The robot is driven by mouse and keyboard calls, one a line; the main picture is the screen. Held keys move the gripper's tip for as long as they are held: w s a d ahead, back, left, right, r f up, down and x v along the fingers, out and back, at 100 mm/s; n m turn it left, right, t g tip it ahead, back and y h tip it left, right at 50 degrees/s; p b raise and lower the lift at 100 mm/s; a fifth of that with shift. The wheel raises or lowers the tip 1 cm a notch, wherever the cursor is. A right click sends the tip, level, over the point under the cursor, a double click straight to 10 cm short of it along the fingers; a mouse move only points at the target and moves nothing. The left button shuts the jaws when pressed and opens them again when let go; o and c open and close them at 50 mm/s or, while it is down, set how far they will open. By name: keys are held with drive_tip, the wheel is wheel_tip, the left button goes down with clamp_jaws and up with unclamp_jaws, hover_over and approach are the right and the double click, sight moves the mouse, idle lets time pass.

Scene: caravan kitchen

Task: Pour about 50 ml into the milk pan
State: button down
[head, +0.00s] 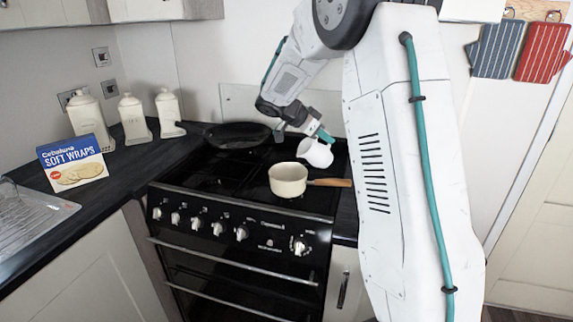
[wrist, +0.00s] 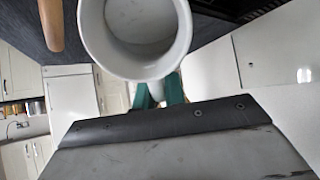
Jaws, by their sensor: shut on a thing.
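The milk pan (head: 287,181) is cream, with a wooden handle pointing right, and stands on the front right of the hob. A white jug (head: 315,153) is just above and behind the pan's right side, apart from it, and looks somewhat tilted. My gripper (head: 325,136) has teal fingertips and is shut on the jug. In the wrist view the jug (wrist: 136,71) shows its open mouth and pale inside, with the teal fingertips (wrist: 165,92) at its handle. The pan's wooden handle (wrist: 52,24) shows at top left. The liquid level cannot be made out, and no stream is visible.
A black frying pan (head: 237,136) sits on the back left of the hob (head: 205,178). White canisters (head: 88,122) and a soft wraps box (head: 74,165) stand on the left worktop. Oven gloves (head: 495,50) hang at right.

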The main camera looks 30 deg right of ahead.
drive_tip(key=shift+a+r+h, duration=0.2)
drive_tip(key=shift+r+h, duration=0.15)
drive_tip(key=shift+h, duration=0.15)
drive_tip(key=shift+w+a+r+g+h, duration=0.1)
drive_tip(key=shift+a+r+g+h, duration=0.2)
drive_tip(key=shift+r+h, duration=0.15)
drive_tip(key=shift+w+a+r+h+b, duration=0.15)
drive_tip(key=shift+a+r+h+b, duration=0.35)
drive_tip(key=shift+h+b, duration=0.4)
idle(1.6)
drive_tip(key=d+f+y, duration=0.2)
drive_tip(key=y, duration=0.1)
drive_tip(key=d+f+t+y, duration=0.1)
drive_tip(key=y, duration=0.1)
drive_tip(key=shift+s+d+f, duration=0.1)
drive_tip(key=shift+s, duration=0.3)
drive_tip(key=shift+d+y, duration=0.2)
drive_tip(key=shift+y, duration=0.25)
drive_tip(key=shift+s+d+f+y, duration=0.1)
drive_tip(key=shift+d+f+y, duration=0.1)
drive_tip(key=shift+f+y, duration=0.2)
drive_tip(key=shift+f, duration=0.1)
idle(0.7)
